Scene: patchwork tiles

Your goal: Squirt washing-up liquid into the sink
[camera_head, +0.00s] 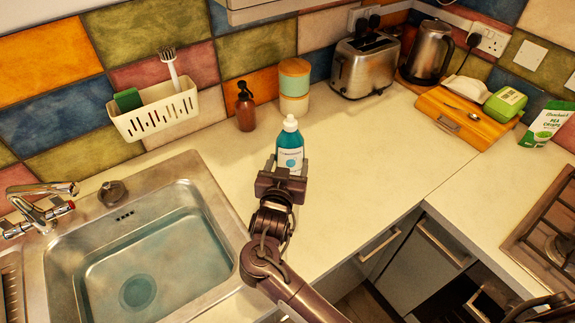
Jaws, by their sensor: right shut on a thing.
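A blue-green washing-up liquid bottle (290,146) with a white cap and label stands upright on the worktop to the right of the sink. My right gripper (284,171) is shut on its lower part, which the gripper hides. I cannot tell whether the bottle's base touches the worktop. The steel sink (216,215) at the left holds clear water, with the drain visible at the bottom. My left gripper is not in view.
A chrome tap (38,208) stands at the sink's left. A brown pump bottle (246,108) and stacked canisters (294,84) stand behind the bottle. A cream caddy (157,116) hangs above the sink. A toaster (365,66) and kettle (428,52) are further right. The worktop right of the bottle is clear.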

